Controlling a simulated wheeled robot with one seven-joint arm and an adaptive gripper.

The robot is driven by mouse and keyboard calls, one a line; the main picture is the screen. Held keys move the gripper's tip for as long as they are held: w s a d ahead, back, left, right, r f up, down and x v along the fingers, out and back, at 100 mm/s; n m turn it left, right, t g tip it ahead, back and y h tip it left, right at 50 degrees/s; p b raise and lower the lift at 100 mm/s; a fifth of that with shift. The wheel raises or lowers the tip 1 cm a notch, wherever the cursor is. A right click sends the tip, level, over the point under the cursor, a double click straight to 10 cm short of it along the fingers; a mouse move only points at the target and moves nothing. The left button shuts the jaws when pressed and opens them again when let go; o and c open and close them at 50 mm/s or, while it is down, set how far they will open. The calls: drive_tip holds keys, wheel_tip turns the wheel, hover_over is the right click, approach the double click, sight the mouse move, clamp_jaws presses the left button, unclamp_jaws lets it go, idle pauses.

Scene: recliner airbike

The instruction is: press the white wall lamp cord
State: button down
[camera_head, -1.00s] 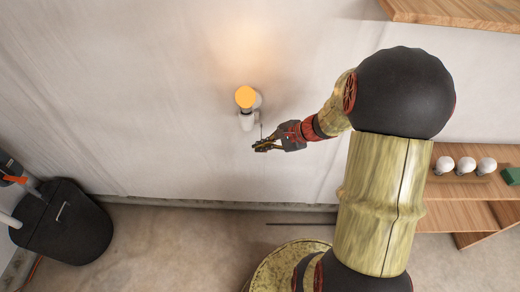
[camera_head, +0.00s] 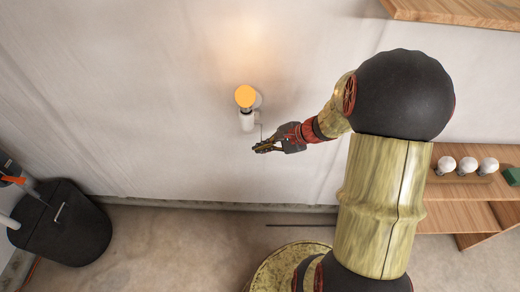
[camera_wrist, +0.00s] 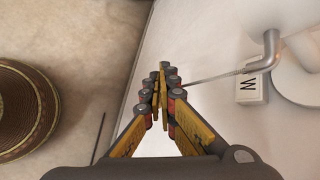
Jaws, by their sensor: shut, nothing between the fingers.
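The wall lamp (camera_head: 246,121) is on the white wall, with its round bulb glowing orange. Its thin cord (camera_head: 261,131) hangs from the lamp's right side down to my gripper (camera_head: 258,149). In the wrist view, the cord (camera_wrist: 215,76) runs from the lamp's bent grey tube (camera_wrist: 268,58) to the right side of my gripper (camera_wrist: 163,75). My gripper's fingers are closed together with nothing between them. The cord's lower end is hidden at or behind the fingertips; I cannot tell whether they touch it.
A black bin (camera_head: 62,222) stands at the lower left. A wooden shelf (camera_head: 470,220) on the right holds several white bulbs (camera_head: 467,165) and a green item. Another wooden shelf (camera_head: 460,12) is at the upper right. The wall around the lamp is clear.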

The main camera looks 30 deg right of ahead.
drive_tip(key=shift+f+b, duration=0.7)
drive_tip(key=shift+f, duration=0.15)
idle(0.7)
drive_tip(key=shift+r+p, duration=1.1)
drive_tip(key=shift+r, duration=0.5)
wheel_tip(320, 180, up, 6)
drive_tip(key=p, duration=0.4)
